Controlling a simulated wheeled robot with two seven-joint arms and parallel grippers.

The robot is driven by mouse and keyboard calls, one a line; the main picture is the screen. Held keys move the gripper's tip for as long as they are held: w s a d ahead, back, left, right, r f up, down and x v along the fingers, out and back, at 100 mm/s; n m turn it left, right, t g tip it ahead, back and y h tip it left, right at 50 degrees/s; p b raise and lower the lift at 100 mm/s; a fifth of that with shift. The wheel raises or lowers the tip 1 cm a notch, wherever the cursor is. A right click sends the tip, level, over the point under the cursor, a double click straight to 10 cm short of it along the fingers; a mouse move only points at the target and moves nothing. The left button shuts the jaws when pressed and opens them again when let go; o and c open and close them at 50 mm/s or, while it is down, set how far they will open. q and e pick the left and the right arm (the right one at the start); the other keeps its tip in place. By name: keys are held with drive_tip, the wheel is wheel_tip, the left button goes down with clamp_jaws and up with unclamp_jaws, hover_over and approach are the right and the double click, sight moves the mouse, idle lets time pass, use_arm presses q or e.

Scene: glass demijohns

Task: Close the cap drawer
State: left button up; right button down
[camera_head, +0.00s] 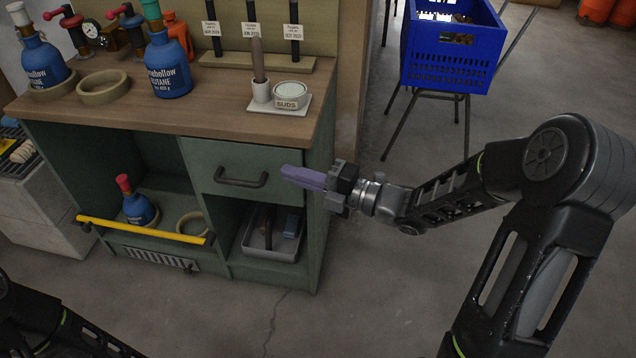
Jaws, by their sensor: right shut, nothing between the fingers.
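The cap drawer (215,160) has a green front with a dark bar handle (241,178), under the right part of the wooden worktop. Its front looks about flush with the cabinet; I cannot tell whether a small gap is there. My right gripper (284,171) has purple fingers, shut and empty, pointing left at the right end of the drawer front. It is to the right of the handle, apart from it; I cannot tell whether the fingertips touch the front. Only part of my left arm shows at bottom left; its gripper is out of view.
On the worktop (225,88) stand blue butane bottles (167,65), cork-coloured rings (103,87) and a SUDS dish (290,95). A yellow bar (145,230) crosses the open lower left bay. A grey tray (272,240) sits below the drawer. A blue crate (452,50) is at back right.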

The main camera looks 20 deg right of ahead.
sight(287, 153)
drive_tip(key=w, duration=0.3)
drive_tip(key=shift+w+d, duration=0.25)
drive_tip(key=shift+d, duration=0.05)
drive_tip(key=shift+w+d+b, duration=0.3)
drive_tip(key=shift+w, duration=0.15)
drive_tip(key=shift+w+d+f+b, duration=0.1)
drive_tip(key=shift+w+d+b, duration=0.4)
drive_tip(key=shift+w, duration=0.2)
drive_tip(key=shift+a, duration=0.1)
